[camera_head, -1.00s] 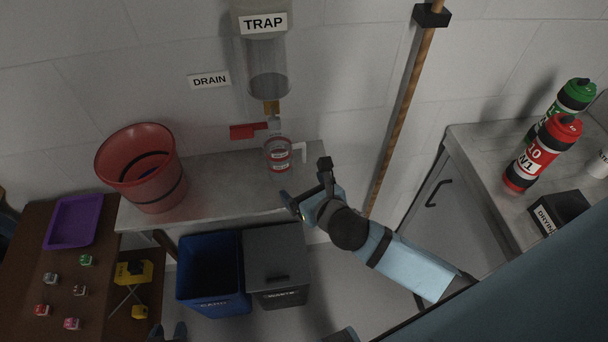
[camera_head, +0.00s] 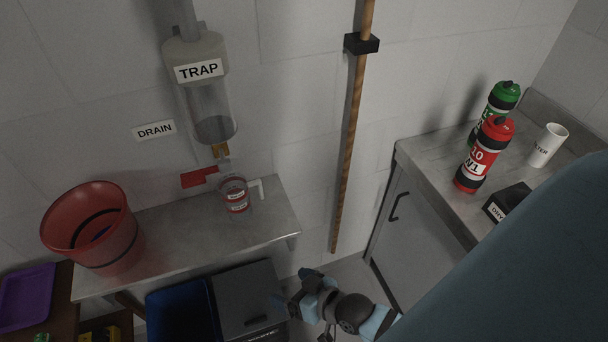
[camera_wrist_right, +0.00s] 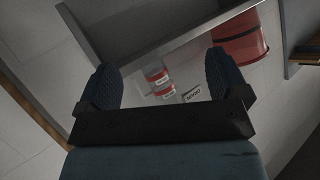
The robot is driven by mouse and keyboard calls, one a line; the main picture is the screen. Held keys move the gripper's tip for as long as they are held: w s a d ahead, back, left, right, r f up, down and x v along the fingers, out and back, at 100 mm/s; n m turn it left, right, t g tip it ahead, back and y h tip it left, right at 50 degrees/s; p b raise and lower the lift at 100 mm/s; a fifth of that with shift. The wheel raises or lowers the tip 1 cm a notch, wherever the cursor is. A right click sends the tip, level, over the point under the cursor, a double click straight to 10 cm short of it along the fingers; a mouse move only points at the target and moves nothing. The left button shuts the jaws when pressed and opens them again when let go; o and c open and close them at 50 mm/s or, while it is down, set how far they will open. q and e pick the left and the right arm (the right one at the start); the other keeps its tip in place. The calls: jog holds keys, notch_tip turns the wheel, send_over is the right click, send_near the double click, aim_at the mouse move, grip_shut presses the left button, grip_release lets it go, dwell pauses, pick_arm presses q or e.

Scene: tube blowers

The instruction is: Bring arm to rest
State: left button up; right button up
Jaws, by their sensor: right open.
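My right gripper (camera_head: 288,292) is low in the head view, in front of the grey bin and below the shelf's front edge. It is open and empty. In the right wrist view the two dark fingers of this gripper (camera_wrist_right: 160,80) stand wide apart with nothing between them. My left gripper is not in view.
A steel shelf (camera_head: 180,230) carries a red bucket (camera_head: 90,225) and a clear jug with red labels (camera_head: 236,195) under the trap (camera_head: 205,95). A wooden pole (camera_head: 348,150) stands by the wall. A counter (camera_head: 430,165) at right holds red and green bottles (camera_head: 480,158) and a white cup (camera_head: 547,145).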

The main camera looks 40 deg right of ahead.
jog(key=s+d+f+n, duration=0.1)
jog(key=f+n+g+h, duration=0.1)
jog(key=shift+s+d+f+h, duration=0.3)
jog(key=shift+s+d, duration=0.05)
jog(key=shift+s, duration=0.05)
jog(key=shift+r, duration=0.1)
notch_tip(320, 180, up, 4)
jog(key=p, duration=0.4)
jog(key=shift+d, duration=0.15)
